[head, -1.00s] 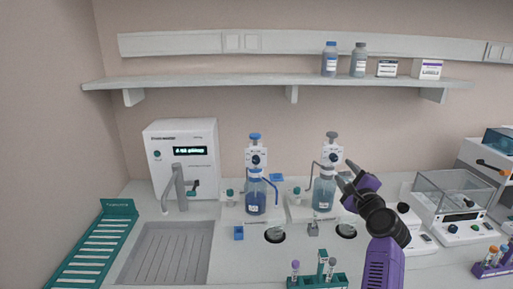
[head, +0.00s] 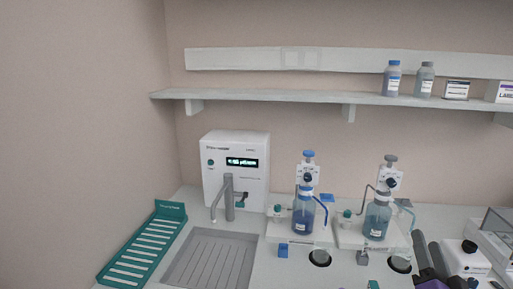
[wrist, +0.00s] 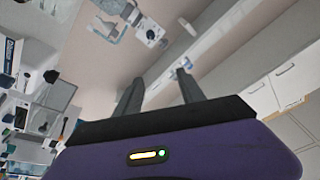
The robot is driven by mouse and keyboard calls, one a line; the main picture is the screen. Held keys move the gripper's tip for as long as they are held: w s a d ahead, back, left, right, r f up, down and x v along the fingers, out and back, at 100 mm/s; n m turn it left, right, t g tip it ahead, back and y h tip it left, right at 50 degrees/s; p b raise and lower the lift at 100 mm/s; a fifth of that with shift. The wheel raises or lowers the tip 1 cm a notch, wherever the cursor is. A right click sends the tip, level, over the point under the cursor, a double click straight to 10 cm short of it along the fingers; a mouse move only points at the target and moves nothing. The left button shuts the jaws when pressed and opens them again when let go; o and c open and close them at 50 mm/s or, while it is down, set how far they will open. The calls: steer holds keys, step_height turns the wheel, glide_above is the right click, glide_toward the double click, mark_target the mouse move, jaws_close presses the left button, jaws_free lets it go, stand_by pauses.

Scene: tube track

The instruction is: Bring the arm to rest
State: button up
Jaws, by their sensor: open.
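My gripper (head: 426,242) is at the lower right of the head view, with its dark fingers pointing up and part of my purple arm below, cut off by the frame's edge. In the wrist view my gripper (wrist: 157,82) shows two dark fingers apart, with nothing between them. In the head view it appears to the lower right of the right dispenser bottle (head: 377,220). I cannot tell its exact distance from the bench things.
The left dispenser bottle (head: 303,217), a water unit (head: 235,172), a grey sink (head: 212,260) and a teal rack (head: 146,246) stand on the bench. A shelf (head: 280,95) runs above. A balance (head: 497,232) is at the right edge.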

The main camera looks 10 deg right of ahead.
steer(key=s+a+f+n+g+y, duration=0.1)
steer(key=s+a+f+n+y, duration=0.1)
steer(key=s+a, duration=0.5)
steer(key=s+a+f+n+g+y+b, duration=0.1)
steer(key=s+a+f+n, duration=0.4)
steer(key=s, duration=1.3)
steer(key=s+a+f+n+g+y+b, duration=0.1)
steer(key=s+a+f+n+g+y, duration=0.1)
steer(key=s+a+f+n+y, duration=0.2)
steer(key=s+a+f, duration=0.3)
steer(key=s+a, duration=0.4)
steer(key=s, duration=0.2)
steer(key=shift+a+g+y, duration=0.2)
steer(key=shift+g+y, duration=0.1)
steer(key=shift+g, duration=0.1)
steer(key=shift+f, duration=0.1)
